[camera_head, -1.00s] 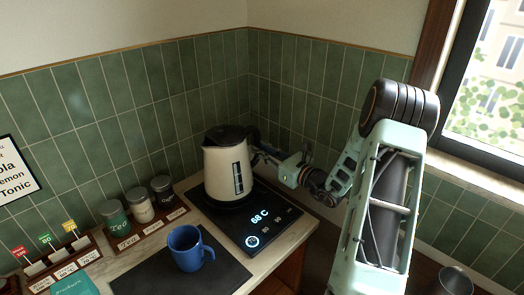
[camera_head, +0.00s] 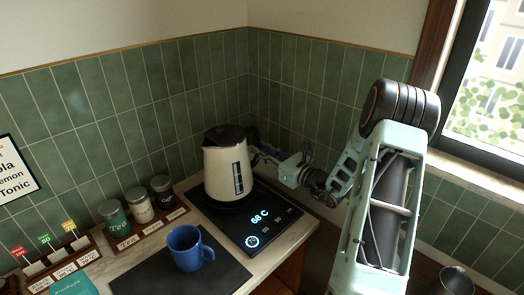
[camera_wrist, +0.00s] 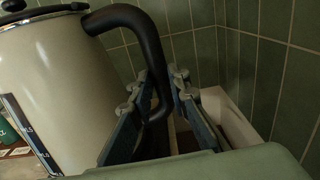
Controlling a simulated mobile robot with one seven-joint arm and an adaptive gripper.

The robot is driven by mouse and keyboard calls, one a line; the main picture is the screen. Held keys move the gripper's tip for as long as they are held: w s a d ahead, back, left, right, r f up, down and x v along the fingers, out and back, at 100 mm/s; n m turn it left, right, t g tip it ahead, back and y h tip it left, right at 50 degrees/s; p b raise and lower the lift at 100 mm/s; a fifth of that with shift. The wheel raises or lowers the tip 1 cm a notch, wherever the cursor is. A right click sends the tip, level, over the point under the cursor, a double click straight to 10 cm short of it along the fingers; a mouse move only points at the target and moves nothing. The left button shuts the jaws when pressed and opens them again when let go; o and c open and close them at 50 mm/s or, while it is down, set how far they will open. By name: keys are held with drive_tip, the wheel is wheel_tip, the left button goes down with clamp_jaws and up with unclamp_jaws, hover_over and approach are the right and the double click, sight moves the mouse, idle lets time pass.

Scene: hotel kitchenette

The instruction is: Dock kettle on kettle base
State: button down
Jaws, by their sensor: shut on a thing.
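The cream kettle (camera_head: 226,168) with a black lid stands upright over the black kettle base (camera_head: 258,228) in the corner of the counter. The base's front panel is lit and reads 68 C. I cannot tell whether the kettle is fully seated, as its underside is hidden. My gripper (camera_head: 268,157) reaches in from the right and is shut on the kettle's black handle. In the wrist view my gripper's fingers (camera_wrist: 155,110) lie on both sides of the handle (camera_wrist: 150,45), beside the kettle body (camera_wrist: 60,85).
A blue mug (camera_head: 186,248) stands on a dark mat (camera_head: 222,268) in front of the base. Several canisters (camera_head: 138,204) stand in a wooden rack to the left. Green tiled walls (camera_head: 180,90) close in behind the kettle. A metal bin (camera_head: 456,280) is at the lower right.

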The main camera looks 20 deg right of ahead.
drive_tip(key=shift+f+b, duration=0.4)
drive_tip(key=shift+b, duration=0.05)
drive_tip(key=c, duration=2.1)
unclamp_jaws()
drive_tip(key=shift+v, duration=5.55)
drive_tip(key=shift+f, duration=0.15)
